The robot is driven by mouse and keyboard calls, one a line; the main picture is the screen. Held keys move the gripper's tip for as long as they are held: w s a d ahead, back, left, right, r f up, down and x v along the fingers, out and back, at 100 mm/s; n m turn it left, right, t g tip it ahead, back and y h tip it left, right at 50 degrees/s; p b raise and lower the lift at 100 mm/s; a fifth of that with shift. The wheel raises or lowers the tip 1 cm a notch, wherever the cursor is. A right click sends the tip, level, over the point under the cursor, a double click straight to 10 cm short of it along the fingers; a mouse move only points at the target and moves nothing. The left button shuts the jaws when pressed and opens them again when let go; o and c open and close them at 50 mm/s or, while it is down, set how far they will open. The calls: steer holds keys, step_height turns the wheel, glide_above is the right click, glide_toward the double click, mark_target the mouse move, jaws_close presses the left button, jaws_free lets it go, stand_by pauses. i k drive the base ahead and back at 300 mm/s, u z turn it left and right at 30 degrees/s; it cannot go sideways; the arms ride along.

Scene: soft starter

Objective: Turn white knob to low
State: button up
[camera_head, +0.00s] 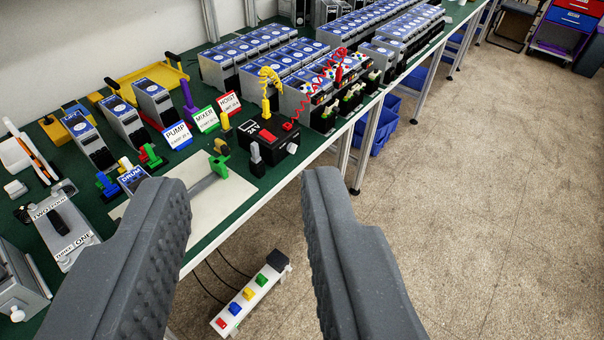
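My gripper (245,182) is in the foreground with its two grey ribbed fingers wide apart, open and empty. A small round white knob (292,148) is on the front of a black box (268,139) marked 24 V, near the table's front edge. It lies ahead of my gripper, seen between the fingertips and apart from them. The knob's pointer and any low marking are too small to read. Another small white round part (17,314) is on a grey metal box (18,285) at the far left. I cannot tell whether that one turns.
The green table (232,212) carries blue-and-grey modules (240,55), PUMP, MIXER and HOIST cards (205,119), and coloured clamps. Red (318,85) and yellow (268,76) coiled cords stand by the 24 V box. A button strip (250,296) hangs below the edge.

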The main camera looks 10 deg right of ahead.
mark_target(292, 148)
steer(key=u, duration=0.05)
steer(key=k, duration=0.8)
steer(key=z, duration=0.7)
steer(key=i, duration=2.05)
steer(key=u, duration=0.45)
